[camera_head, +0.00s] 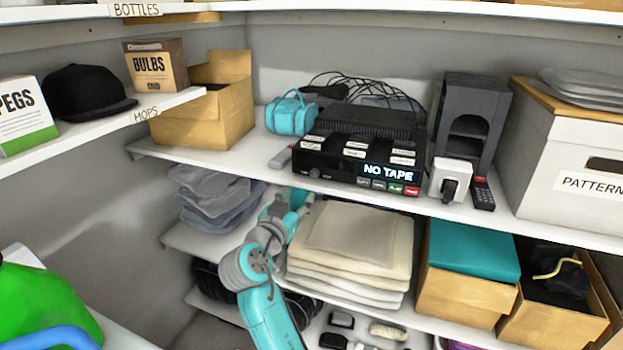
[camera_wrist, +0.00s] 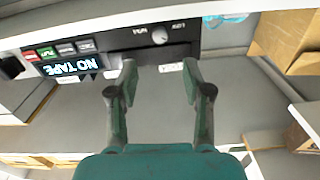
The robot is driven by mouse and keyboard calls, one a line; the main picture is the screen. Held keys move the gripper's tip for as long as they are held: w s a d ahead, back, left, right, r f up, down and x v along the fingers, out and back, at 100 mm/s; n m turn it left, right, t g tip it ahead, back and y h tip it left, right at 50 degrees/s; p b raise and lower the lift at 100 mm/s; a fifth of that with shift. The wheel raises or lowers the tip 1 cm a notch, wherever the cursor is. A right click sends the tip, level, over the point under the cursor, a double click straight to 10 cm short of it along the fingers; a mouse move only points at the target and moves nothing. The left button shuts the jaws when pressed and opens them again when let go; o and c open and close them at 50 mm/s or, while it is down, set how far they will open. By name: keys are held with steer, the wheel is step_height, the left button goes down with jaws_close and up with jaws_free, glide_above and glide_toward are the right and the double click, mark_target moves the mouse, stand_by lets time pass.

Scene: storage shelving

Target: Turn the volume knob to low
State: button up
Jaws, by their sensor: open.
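A black tape deck (camera_head: 340,170) with a lit "NO TAPE" display sits on the middle shelf. Its small round knob (camera_head: 314,173) is at the left end of the front face. In the wrist view, which is upside down, the grey knob (camera_wrist: 159,37) has small marks on both sides, too small to read surely. My gripper (camera_wrist: 160,68) is open and empty, its two fingers spread either side of the knob's line, with the knob beyond the tips and not touched. In the head view my gripper (camera_head: 303,196) is below and left of the deck, partly hidden by my arm.
White labels (camera_head: 356,144) and several buttons (camera_head: 390,187) are on the deck. A teal bag (camera_head: 290,114) stands left of it, a white dispenser-like item (camera_head: 450,178) and a remote (camera_head: 483,194) right. Folded towels (camera_head: 352,235) are stacked on the shelf below, beside my arm.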

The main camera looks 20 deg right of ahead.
mark_target(313, 175)
steer(key=x, duration=0.9)
steer(key=shift+w+d+f, duration=0.1)
steer(key=shift+w+d, duration=0.15)
steer(key=shift+w, duration=0.05)
jaws_close()
